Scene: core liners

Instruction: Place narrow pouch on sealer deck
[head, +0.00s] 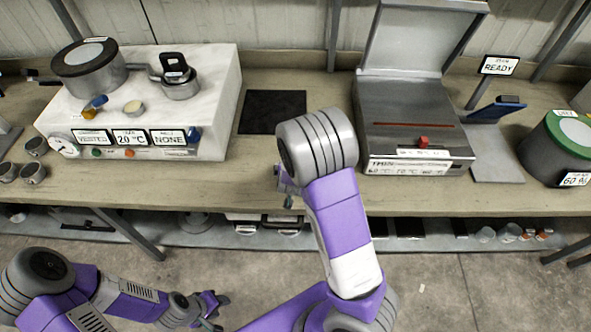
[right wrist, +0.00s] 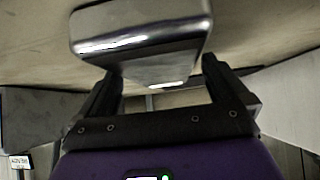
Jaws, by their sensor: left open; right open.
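The sealer (head: 410,110) stands at the right of the bench in the head view, its lid (head: 420,40) raised and its grey deck bare. A shiny silver piece with rounded corners (right wrist: 140,28) lies just beyond my right fingertips in the right wrist view; I cannot tell whether it is the narrow pouch. My right gripper (right wrist: 162,75) is open, with its fingers apart and nothing clearly held. In the head view it is mostly hidden by my own arm. My left gripper (head: 214,308) is open and empty, low over the floor in front of the bench.
A white heater block (head: 215,75) with pots stands on the left, and a black mat (head: 272,112) lies mid-bench. A READY sign (head: 499,65) and a green-lidded drum (head: 565,150) are at the right. Several small items sit on the shelf below.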

